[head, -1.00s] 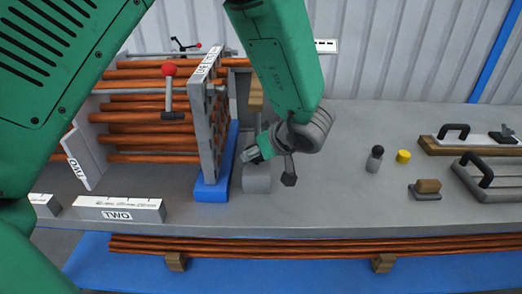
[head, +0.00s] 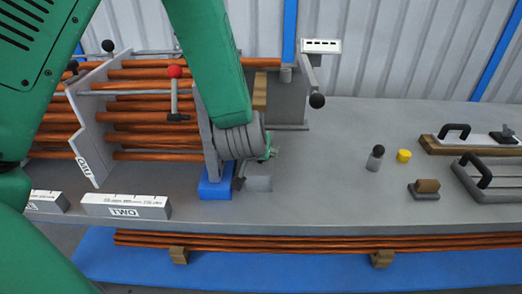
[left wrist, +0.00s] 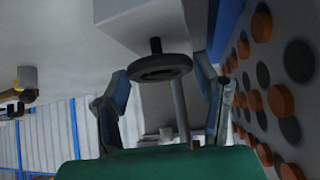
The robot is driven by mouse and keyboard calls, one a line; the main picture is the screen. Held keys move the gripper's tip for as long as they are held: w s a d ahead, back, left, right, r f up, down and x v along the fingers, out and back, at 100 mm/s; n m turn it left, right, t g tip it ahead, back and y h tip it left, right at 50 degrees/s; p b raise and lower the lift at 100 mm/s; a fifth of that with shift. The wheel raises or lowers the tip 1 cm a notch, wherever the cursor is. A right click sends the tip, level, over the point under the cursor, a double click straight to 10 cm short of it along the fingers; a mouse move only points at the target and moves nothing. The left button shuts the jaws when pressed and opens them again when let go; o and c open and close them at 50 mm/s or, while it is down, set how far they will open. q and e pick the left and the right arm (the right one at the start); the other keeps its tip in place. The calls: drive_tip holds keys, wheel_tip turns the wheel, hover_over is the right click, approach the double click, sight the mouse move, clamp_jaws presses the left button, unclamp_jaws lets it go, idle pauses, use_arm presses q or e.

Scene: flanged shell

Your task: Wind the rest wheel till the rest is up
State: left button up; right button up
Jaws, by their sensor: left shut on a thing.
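The rest wheel (left wrist: 160,68) is a dark disc on a short stem under a pale block in the left wrist view. My left gripper (left wrist: 163,78) has one finger on each side of its rim and is shut on it. In the head view my left gripper (head: 265,152) shows as a small green part above a grey block (head: 258,184), beside the upright grey plate; my wrist hides much of it, and I cannot make out the wheel there. A brown block (head: 259,92), possibly the rest, stands beside the plate. My right gripper is not in view.
Copper rods (head: 150,128) run through the plate on the left. A red-knobbed lever (head: 175,95) and a black-knobbed lever (head: 313,82) stick out nearby. A TWO block (head: 126,205) lies in front.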

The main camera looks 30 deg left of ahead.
use_arm(q)
drive_tip(key=m+h, duration=0.2)
drive_tip(key=m, duration=0.1)
drive_tip(key=m+t+h+p, duration=0.1)
drive_tip(key=shift+w+a+r+m+h, duration=0.15)
drive_tip(key=shift+a+m+h, duration=0.25)
idle(0.4)
drive_tip(key=o, duration=1.2)
drive_tip(key=shift+c, duration=0.2)
drive_tip(key=shift+w, duration=0.1)
drive_tip(key=shift+d+f, duration=0.1)
drive_tip(key=shift+f, duration=0.1)
